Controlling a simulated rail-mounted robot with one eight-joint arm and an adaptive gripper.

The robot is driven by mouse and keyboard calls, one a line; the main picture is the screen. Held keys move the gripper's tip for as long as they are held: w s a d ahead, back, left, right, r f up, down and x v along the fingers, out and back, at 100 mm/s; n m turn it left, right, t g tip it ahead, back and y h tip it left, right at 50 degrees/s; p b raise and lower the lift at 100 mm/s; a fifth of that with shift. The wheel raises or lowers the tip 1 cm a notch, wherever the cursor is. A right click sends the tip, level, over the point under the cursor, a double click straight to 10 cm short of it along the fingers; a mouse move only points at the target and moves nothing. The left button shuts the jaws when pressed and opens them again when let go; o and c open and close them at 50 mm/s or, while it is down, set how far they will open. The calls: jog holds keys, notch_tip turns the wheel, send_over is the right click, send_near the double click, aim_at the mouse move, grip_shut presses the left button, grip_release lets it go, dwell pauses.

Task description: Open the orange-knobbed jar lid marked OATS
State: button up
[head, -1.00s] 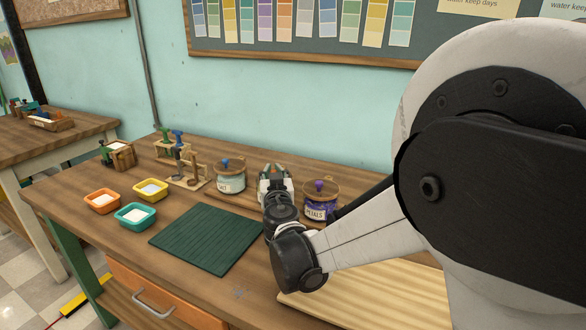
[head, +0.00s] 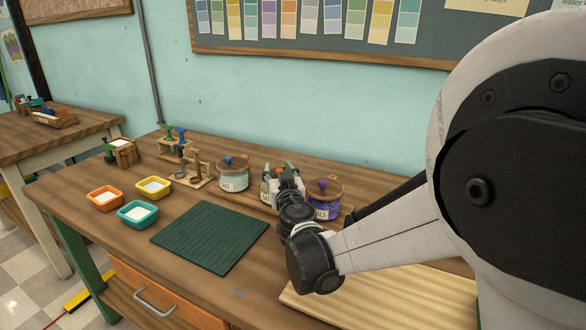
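A lidded glass jar (head: 265,188) stands between the blue-knobbed jar and the purple-knobbed jar in the head view. Only its left side and part of a pale label show. Its wording cannot be read, and its knob is mostly hidden by my gripper. My gripper (head: 283,171) is over this middle jar, seen from behind. Small orange patches show around the fingers, but I cannot tell knob from gripper parts. The fingertips are hidden, so I cannot tell whether they are open or shut, or touching the lid.
The blue-knobbed jar (head: 233,176) stands close on the left and the purple-knobbed jar (head: 325,198) close on the right. A dark green mat (head: 210,236) lies clear in front. Orange (head: 105,199), yellow (head: 153,187) and teal (head: 137,213) trays sit further left. A pale board (head: 390,297) lies at front right.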

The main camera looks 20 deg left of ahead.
jog(key=shift+s, duration=0.15)
jog(key=v, duration=0.7)
jog(key=shift+d, duration=0.15)
jog(key=shift+d, duration=0.1)
